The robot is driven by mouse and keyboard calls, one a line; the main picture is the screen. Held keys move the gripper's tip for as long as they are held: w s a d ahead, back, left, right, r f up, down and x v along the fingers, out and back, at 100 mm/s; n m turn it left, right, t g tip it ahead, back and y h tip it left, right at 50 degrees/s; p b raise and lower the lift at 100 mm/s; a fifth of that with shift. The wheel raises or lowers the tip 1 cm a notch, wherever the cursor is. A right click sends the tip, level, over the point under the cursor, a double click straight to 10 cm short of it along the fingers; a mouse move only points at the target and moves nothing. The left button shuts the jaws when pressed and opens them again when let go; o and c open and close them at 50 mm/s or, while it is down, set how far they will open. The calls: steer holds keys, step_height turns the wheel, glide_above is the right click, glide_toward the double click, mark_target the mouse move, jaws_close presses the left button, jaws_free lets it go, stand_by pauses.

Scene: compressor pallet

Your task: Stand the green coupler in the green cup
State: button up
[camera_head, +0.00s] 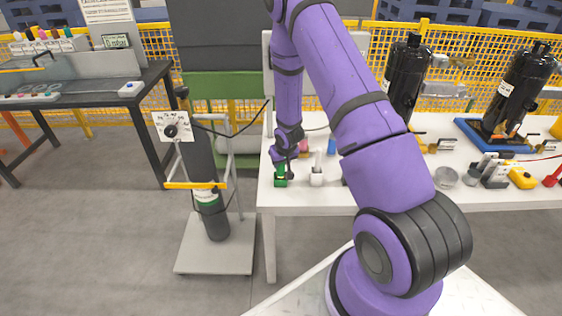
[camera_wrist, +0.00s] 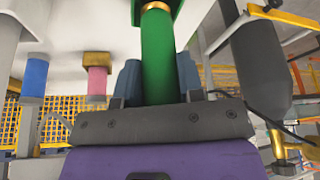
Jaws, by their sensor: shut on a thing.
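My gripper (camera_head: 285,150) is at the table's left front corner, shut on the green coupler (camera_head: 279,169). In the wrist view the green coupler (camera_wrist: 160,55) stands between the grey-blue fingers (camera_wrist: 158,82), with a brass ring at its far end. The dark green cup (camera_head: 281,182) is directly below my gripper in the head view. In the wrist view the cup (camera_wrist: 180,8) is at the top edge, around or just behind the brass end. I cannot tell how deep the coupler sits in it. The coupler looks roughly in line with the cup.
A white cup (camera_head: 317,178) stands close to the right on the white table (camera_head: 300,197). A blue piece (camera_wrist: 35,75) and a pink piece (camera_wrist: 97,82) are nearby. A gas cylinder on a stand (camera_head: 207,185) is left of the table. Black compressors (camera_head: 405,80) stand farther right.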

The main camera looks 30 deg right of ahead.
steer(key=shift+f, duration=0.6)
steer(key=o, duration=1.1)
steer(key=v, duration=1)
steer(key=shift+s+r, duration=0.2)
steer(key=shift+r, duration=0.2)
